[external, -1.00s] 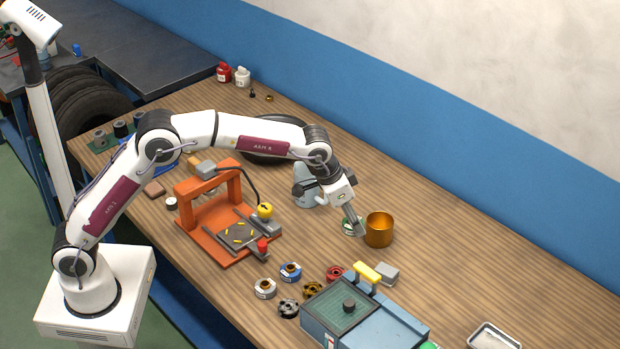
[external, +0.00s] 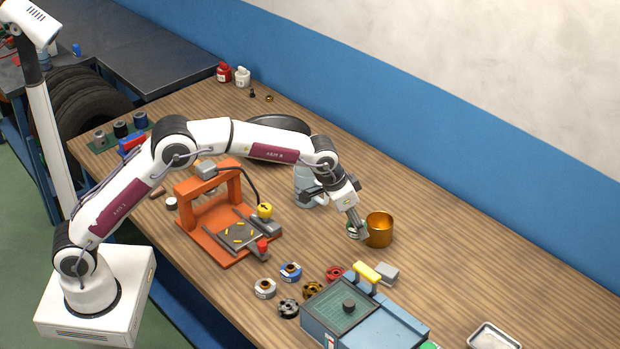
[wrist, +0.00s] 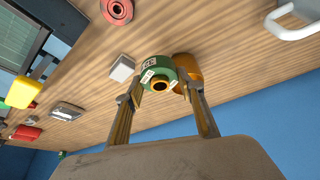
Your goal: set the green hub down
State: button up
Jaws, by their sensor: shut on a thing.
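The green hub (wrist: 158,72) is a green ring with white labels and an orange-brown centre hole. It sits between my gripper's fingertips (wrist: 162,92) in the wrist view, and the jaws are shut on it. In the external view my gripper (external: 358,230) points down beside the copper-coloured cup (external: 379,230), and the green hub (external: 352,232) shows only partly behind the fingers. The cup also shows just behind the hub in the wrist view (wrist: 188,68). I cannot tell whether the hub touches the table or the cup.
An orange press frame (external: 205,230) stands to the left. A grey-blue can (external: 305,190) is close behind my wrist. Several hubs, including a red one (external: 335,274), lie near the blue machine (external: 360,318). A grey block (external: 387,273) lies nearby. Bare wood (external: 460,240) is open to the right.

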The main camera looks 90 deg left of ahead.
jog(key=shift+f, duration=0.15)
send_over(354, 260)
jog(key=shift+f, duration=2.5)
jog(key=shift+f, duration=2.5)
jog(key=shift+f, duration=0.2)
jog(key=o, duration=1.3)
jog(key=shift+o, duration=0.2)
jog(key=shift+r, duration=0.1)
